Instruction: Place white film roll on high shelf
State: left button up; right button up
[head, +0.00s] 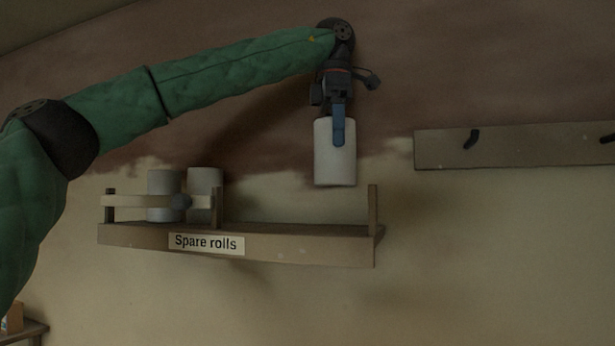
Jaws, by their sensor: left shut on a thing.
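The white film roll (335,165) hangs upright from my left gripper (338,125), in the upper middle of the head view. The gripper points down and is shut on the roll, with a blue finger against its side. The wooden shelf (310,247) with a "Spare rolls" label (206,243) is on the wall below. The roll's lower end is above the right part of the shelf, apart from it. My right gripper is not in view.
The shelf between is bare. A wooden hook board (540,146) is on the right wall.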

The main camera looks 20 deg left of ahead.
pick_arm(q)
jog(key=a+f+p, duration=0.1)
jog(key=a+f, duration=0.1)
jog(key=w+a+f+p, duration=0.1)
jog(key=a+f, duration=0.1)
jog(key=f, duration=0.1)
jog(key=a+f+p, duration=0.1)
jog(key=a+f, duration=0.1)
jog(key=shift+w+f, duration=0.25)
jog(key=shift+w, duration=0.15)
jog(key=shift+s+d, duration=0.1)
jog(key=shift+s+d, duration=0.1)
jog(key=shift+f, duration=0.1)
jog(key=o, duration=1.2)
jog(key=shift+f, duration=0.1)
